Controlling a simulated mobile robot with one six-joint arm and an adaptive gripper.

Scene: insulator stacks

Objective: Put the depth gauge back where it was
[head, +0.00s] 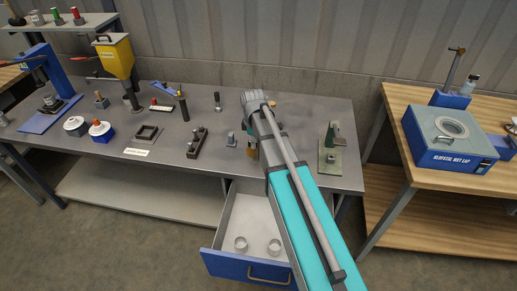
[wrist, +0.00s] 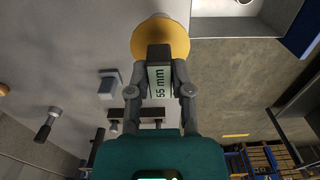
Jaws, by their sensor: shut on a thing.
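In the wrist view, my gripper (wrist: 159,70) is shut on a dark block with a pale face marked "55 mm" (wrist: 160,82), which I take to be the depth gauge. A round yellow-orange disc (wrist: 149,38) with a pale part beyond it lies just past the block; I cannot tell whether it belongs to the gauge or is a separate thing. In the head view, my arm covers most of the gripper and the gauge, over the right part of the grey bench (head: 222,172).
An open blue-fronted drawer (head: 226,268) with two metal rings juts out below. A green stand (head: 330,155) is right of my arm; a small grey block (head: 231,140) and a dark two-post fixture (head: 197,142) are left. A wooden table (head: 398,180) carries a blue box (head: 440,150).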

